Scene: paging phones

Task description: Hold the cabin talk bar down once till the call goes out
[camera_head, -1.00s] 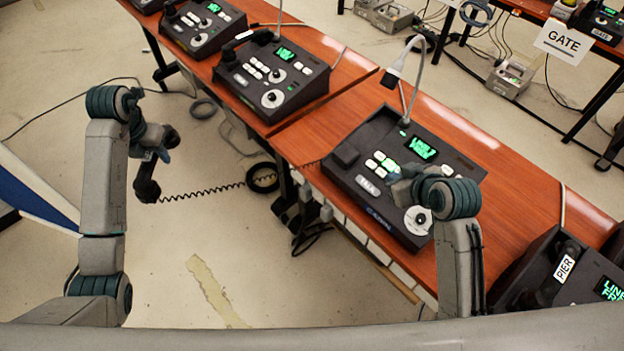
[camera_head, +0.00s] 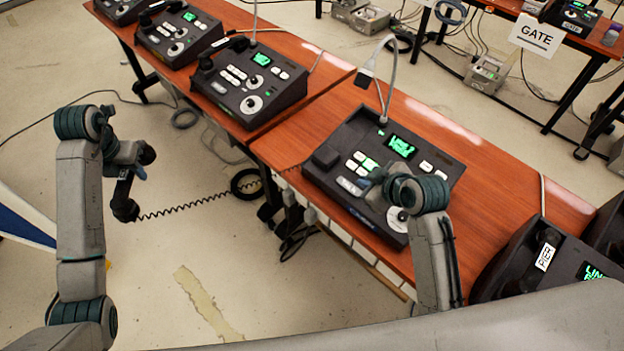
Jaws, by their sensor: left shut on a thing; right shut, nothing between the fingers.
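The black desk console (camera_head: 330,195) on the near table has a lit green screen (camera_head: 400,147), pale keys, one key lit green (camera_head: 370,163), and a wide pale key marked TALK (camera_head: 349,187). No name for this console is readable. My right gripper (camera_head: 374,186) is shut and empty, low over the console just right of the TALK key; I cannot tell whether it touches anything. My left gripper (camera_head: 137,172) is shut on a black handset (camera_head: 124,205), held over the floor left of the table. Its coiled cord (camera_head: 190,209) stretches toward the table.
More consoles (camera_head: 250,82) stand on the table behind left. A console labelled PIER (camera_head: 545,257) is at right. A GATE sign (camera_head: 537,37) hangs at a far table. The orange tabletop (camera_head: 480,150) right of the console is bare.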

